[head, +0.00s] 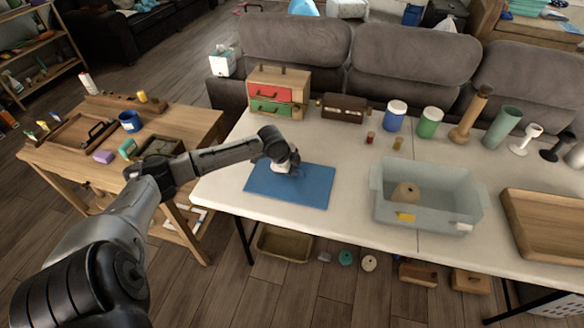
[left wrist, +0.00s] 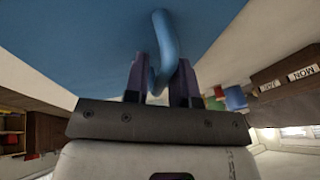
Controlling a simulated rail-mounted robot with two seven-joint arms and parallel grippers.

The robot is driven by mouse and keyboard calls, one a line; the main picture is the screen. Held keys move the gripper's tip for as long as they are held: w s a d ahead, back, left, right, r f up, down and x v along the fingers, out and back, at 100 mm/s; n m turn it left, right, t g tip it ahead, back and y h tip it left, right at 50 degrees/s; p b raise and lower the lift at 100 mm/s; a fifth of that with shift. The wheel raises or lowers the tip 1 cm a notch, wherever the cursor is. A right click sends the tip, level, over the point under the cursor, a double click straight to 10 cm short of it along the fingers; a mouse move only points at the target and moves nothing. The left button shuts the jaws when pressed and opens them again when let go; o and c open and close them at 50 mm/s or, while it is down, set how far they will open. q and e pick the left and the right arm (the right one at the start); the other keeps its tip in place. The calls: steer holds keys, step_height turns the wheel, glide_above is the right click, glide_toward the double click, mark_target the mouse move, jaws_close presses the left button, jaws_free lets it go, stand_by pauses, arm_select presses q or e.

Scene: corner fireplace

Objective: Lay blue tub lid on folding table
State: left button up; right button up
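The blue tub lid (head: 307,190) is a flat blue rectangle on the left half of the white folding table (head: 345,222). It looks flat, on the tabletop or very slightly above it; I cannot tell which. My left gripper (head: 284,168) is over the lid's upper middle, pointing down. In the left wrist view the lid (left wrist: 75,40) fills the upper left, and its curved blue handle (left wrist: 163,45) passes between the fingers of my left gripper (left wrist: 160,75), which look closed on it. My right gripper is not in view.
A grey open tub (head: 388,213) with a round tan object inside stands right of the lid. A small drawer chest (head: 279,93) and a dark box (head: 343,108) stand behind it. Jars and vases line the back right. A wooden tray (head: 540,222) lies far right.

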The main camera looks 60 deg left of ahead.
mark_target(281, 179)
arm_select(q)
steer(key=shift+o, duration=1.1)
steer(key=shift+r, duration=0.1)
steer(key=p+v, duration=0.4)
steer(key=v, duration=0.8)
